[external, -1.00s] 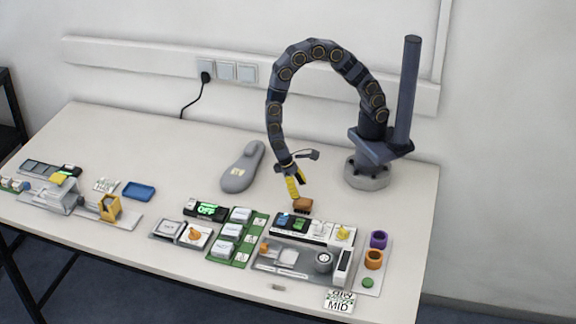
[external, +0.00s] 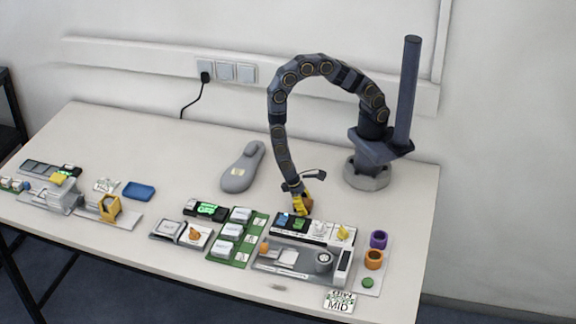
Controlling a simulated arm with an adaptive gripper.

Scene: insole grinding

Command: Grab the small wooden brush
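The small wooden brush stands on the table just behind the dark strip with the blue and green parts. It is almost wholly hidden by my gripper, with only a hint of brown between the yellow fingers. My gripper (external: 302,208) points down at the brush's place, its yellow fingers low, close to the table. The fingers seem to lie around or in front of the brush. I cannot tell whether they touch or grip it.
The grey tray (external: 262,267) with several small parts lies just in front of my gripper. Green (external: 245,254) pads with white blocks are to its left. Purple (external: 378,239) and orange (external: 373,259) rings stand at right. A grey insole form (external: 240,172) lies behind left. The table's back left is clear.

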